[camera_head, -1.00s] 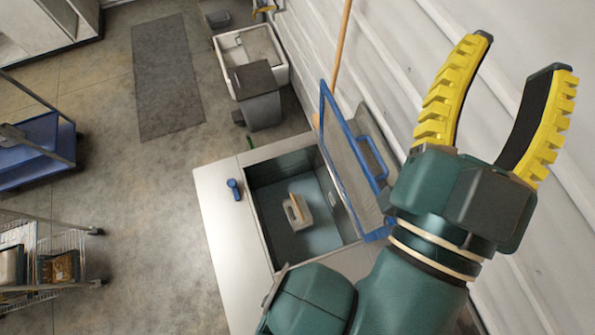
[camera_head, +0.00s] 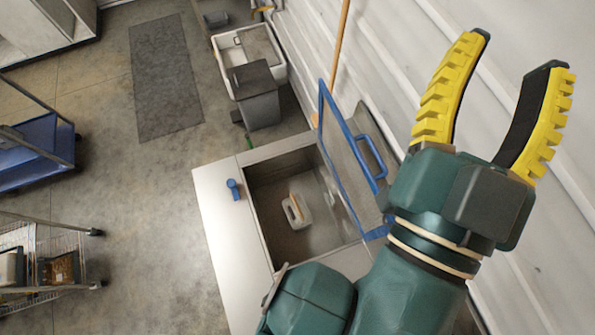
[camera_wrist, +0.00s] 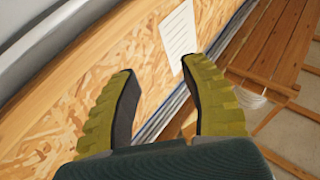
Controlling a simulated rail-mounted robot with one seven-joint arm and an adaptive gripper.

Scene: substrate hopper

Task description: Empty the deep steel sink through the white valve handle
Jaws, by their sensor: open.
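The deep steel sink (camera_head: 329,168) is set in a white counter in the head view, below the centre. Its inside now looks bare grey-brown, with no blue tint. A pale block-like object with a handle (camera_head: 297,211) lies at its bottom. A blue handle (camera_head: 234,189) sits on the counter left of the basin; I cannot make out a white valve handle. My gripper (camera_head: 518,55) is open and empty, raised at the upper right, apart from the sink. In the wrist view my gripper (camera_wrist: 158,68) faces a chipboard panel.
A blue-framed clear lid (camera_head: 350,155) stands raised at the sink's right side. A white tub (camera_head: 228,62) and a grey bin (camera_head: 258,100) stand beyond. A blue cart (camera_head: 40,145) and a wire trolley (camera_head: 45,255) stand left.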

